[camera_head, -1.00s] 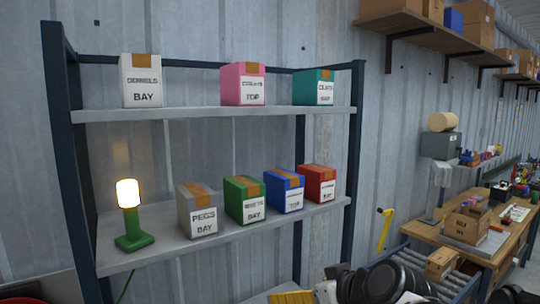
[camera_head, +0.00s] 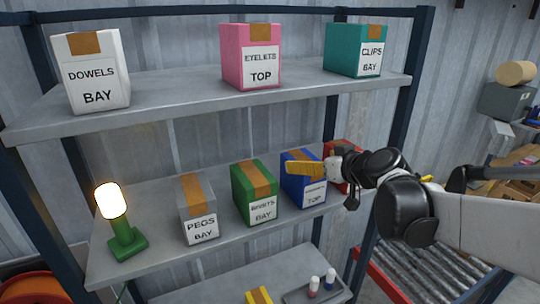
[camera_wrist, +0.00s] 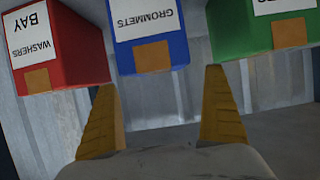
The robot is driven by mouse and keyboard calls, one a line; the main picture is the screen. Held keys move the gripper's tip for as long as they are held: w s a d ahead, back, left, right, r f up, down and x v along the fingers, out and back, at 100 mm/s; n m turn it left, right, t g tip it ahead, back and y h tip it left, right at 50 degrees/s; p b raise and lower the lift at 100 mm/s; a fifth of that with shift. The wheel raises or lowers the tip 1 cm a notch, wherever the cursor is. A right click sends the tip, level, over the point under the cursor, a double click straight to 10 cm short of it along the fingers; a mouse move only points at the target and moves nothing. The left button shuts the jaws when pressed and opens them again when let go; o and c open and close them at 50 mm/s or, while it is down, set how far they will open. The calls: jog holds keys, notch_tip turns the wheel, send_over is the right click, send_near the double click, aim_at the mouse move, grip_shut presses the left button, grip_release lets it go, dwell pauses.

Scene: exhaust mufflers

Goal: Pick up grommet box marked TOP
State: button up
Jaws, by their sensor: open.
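The blue grommet box (camera_head: 298,191) stands on the middle shelf, with brown tape on top and a white label whose lower word reads TOP. In the wrist view the blue box (camera_wrist: 178,55) appears upside down, its label reading GROMMETS and its lower word out of frame. My gripper (camera_head: 290,168) is in front of the blue box's upper part in the head view and hides some of it. In the wrist view my gripper (camera_wrist: 160,80) is open and empty, its yellow fingers spread either side of the blue box's line. I see no contact with the box.
The green BAY box (camera_head: 252,195) and the red WASHERS BAY box (camera_wrist: 70,50) flank the blue one. The grey PEGS box (camera_head: 197,212) and a lit lamp (camera_head: 122,238) stand further left. The upper shelf (camera_head: 190,92) overhangs, holding a pink EYELETS TOP box (camera_head: 238,62).

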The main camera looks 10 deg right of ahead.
aim_at(304, 159)
jog(key=p+x, duration=0.1)
jog(key=x, duration=0.4)
jog(key=shift+w+d+f, duration=0.1)
jog(key=shift+f, duration=0.15)
jog(key=c, duration=1.5)
